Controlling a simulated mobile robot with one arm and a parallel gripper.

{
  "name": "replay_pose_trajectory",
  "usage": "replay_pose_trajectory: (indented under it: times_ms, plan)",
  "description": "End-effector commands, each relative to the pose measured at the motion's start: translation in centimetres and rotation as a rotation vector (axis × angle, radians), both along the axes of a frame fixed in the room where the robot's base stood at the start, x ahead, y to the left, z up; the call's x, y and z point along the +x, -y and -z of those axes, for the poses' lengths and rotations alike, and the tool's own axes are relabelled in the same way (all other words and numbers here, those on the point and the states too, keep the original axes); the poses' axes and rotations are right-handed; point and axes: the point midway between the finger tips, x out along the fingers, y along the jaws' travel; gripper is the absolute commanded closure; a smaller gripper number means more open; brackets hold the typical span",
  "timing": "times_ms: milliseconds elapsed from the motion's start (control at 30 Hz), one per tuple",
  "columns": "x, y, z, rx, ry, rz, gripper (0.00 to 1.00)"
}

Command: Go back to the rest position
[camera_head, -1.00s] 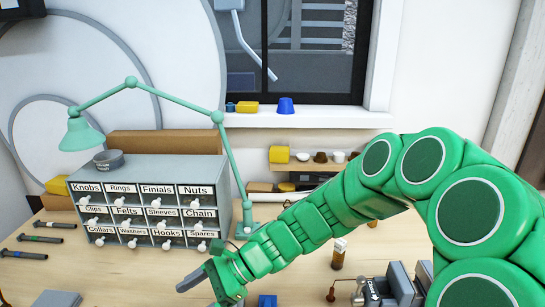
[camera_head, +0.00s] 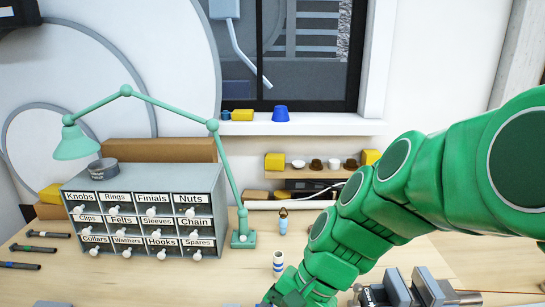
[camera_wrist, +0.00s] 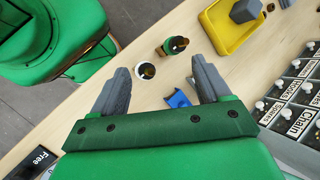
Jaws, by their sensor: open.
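My gripper (camera_wrist: 162,78) is open, with its two grey fingers spread wide and nothing held between them in the wrist view. Past the fingers, a small white round-topped item (camera_wrist: 146,70), a dark item with a green rim (camera_wrist: 175,45) and a blue piece (camera_wrist: 177,99) stand or lie on the wooden bench. In the head view my green arm comes in from the right, and the gripper end is at the bottom edge, partly cut off. No marker of a rest position shows.
A grey drawer cabinet (camera_head: 140,180) and a teal lamp (camera_head: 240,238) stand at the left. A vise (camera_head: 402,290) is right of my gripper. A yellow tray (camera_wrist: 226,48) lies on the bench in the wrist view. A white bottle (camera_head: 278,261) stands close to my arm.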

Motion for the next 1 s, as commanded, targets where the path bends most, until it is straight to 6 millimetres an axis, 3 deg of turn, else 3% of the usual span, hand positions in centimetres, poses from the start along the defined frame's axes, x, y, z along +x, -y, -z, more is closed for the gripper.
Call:
replay_pose_trajectory:
  times_ms: [300, 500, 600, 1000]
  plan:
    - [-5.6, 8.1, 1.6, -0.263, 0.139, -0.267, 0.23]
    - [-8.0, 12.5, 1.9, -0.39, 0.173, -0.398, 0.23]
    - [-8.5, 13.5, 1.9, -0.42, 0.179, -0.431, 0.23]
    - [-8.5, 13.5, 1.9, -0.42, 0.179, -0.431, 0.23]
